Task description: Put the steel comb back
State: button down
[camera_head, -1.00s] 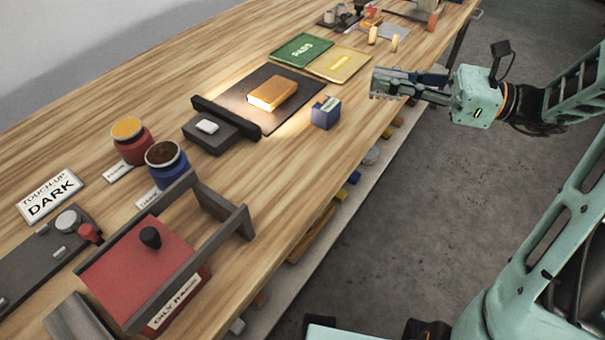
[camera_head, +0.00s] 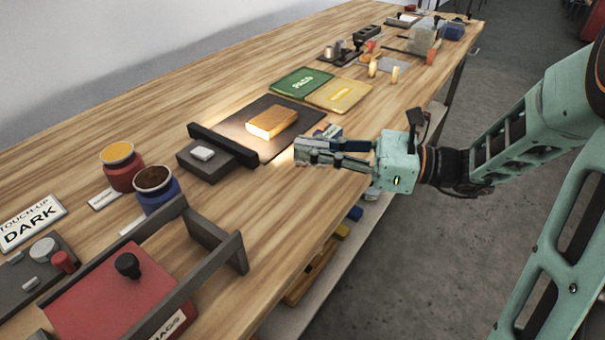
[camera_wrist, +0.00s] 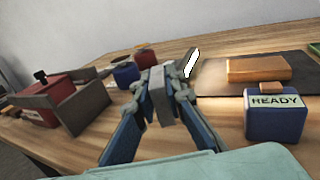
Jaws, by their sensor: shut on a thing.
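My gripper (camera_head: 316,153) is over the front edge of the bench, in front of the dark mat. In the wrist view its fingers (camera_wrist: 161,92) are shut on a narrow grey metal slab, which I take to be the steel comb (camera_wrist: 159,96). It stands up between the fingertips, and I cannot make out its teeth. A blue block marked READY (camera_wrist: 274,118) is right of the gripper in the wrist view. It is partly hidden behind the fingers in the head view.
A wooden block (camera_head: 270,122) lies on the dark mat (camera_head: 300,113), behind a dark grey raised bar (camera_head: 222,145). Red (camera_head: 122,170) and blue (camera_head: 158,190) jars and a red box (camera_head: 125,295) with a grey frame stand left. Green (camera_head: 301,82) and yellow (camera_head: 340,94) panels lie beyond. Bare wood shows in front.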

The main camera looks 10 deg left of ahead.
jog(key=shift+s+a+f, duration=0.1)
jog(key=shift+a+f, duration=0.15)
jog(key=shift+f, duration=0.1)
jog(key=shift+s+a+f+b, duration=0.15)
jog(key=shift+f+b, duration=0.15)
jog(key=shift+f, duration=0.4)
jog(key=shift+a+f+b, duration=0.2)
jog(key=shift+f+b, duration=0.15)
jog(key=shift+f, duration=0.35)
jog(key=shift+s+a+f+b, duration=0.15)
jog(key=shift+f+b, duration=0.15)
jog(key=shift+f, duration=0.4)
jog(key=shift+w, duration=0.1)
jog(key=shift+f, duration=0.15)
jog(key=c, duration=2)
grip_release()
